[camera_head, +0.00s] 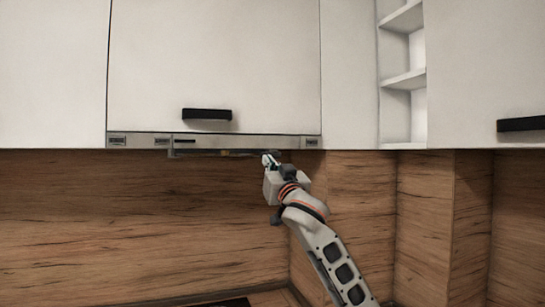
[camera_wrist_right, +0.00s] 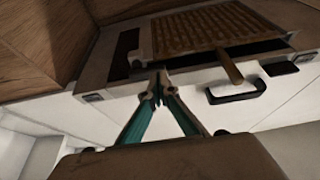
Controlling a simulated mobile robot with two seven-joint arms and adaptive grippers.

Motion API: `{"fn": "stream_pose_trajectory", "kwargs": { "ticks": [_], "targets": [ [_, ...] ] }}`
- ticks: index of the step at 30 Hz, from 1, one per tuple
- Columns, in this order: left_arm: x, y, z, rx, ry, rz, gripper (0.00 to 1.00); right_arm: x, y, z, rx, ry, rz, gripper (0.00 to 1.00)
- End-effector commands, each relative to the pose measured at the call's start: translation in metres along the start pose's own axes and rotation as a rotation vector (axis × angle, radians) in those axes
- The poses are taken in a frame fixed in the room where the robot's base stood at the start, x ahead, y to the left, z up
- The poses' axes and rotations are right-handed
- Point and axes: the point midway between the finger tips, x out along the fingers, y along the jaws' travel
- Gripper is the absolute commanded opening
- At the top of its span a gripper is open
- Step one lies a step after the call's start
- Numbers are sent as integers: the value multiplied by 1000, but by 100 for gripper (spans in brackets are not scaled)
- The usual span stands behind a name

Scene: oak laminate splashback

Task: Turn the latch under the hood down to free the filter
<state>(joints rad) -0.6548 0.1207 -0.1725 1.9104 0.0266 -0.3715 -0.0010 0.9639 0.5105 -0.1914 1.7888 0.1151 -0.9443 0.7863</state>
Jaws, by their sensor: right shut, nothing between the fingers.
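The hood's front strip (camera_head: 215,140) runs under the white cabinet, with a thin part hanging just below it. In the right wrist view, the hood's underside shows a brown mesh filter (camera_wrist_right: 210,30). A short brown bar, which looks like the latch (camera_wrist_right: 230,67), sticks out from the filter's edge across a dark gap. My right gripper (camera_head: 268,159) is at the right end of the hood's underside. In the wrist view its teal fingers (camera_wrist_right: 158,88) are together at the tips and empty, left of the bar and apart from it. My left gripper is out of view.
A black cabinet handle (camera_head: 207,114) sits above the hood strip. Open shelves (camera_head: 403,78) and a wood side panel (camera_head: 345,200) stand to the right. The space below the hood, left of my right arm, is clear before the wood splashback (camera_head: 130,225).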

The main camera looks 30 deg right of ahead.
Motion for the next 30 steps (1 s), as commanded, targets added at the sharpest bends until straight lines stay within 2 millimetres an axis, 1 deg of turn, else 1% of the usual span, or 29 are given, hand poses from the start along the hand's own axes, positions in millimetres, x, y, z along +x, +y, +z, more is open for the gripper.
{"fn": "stream_pose_trajectory", "kwargs": {
  "ticks": [10, 30],
  "targets": [
    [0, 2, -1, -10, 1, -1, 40, 5, 0, 2, 0, 0, 0, 0],
    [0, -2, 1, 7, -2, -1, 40, 16, 0, 7, 1, 0, 0, 0]
  ]
}}
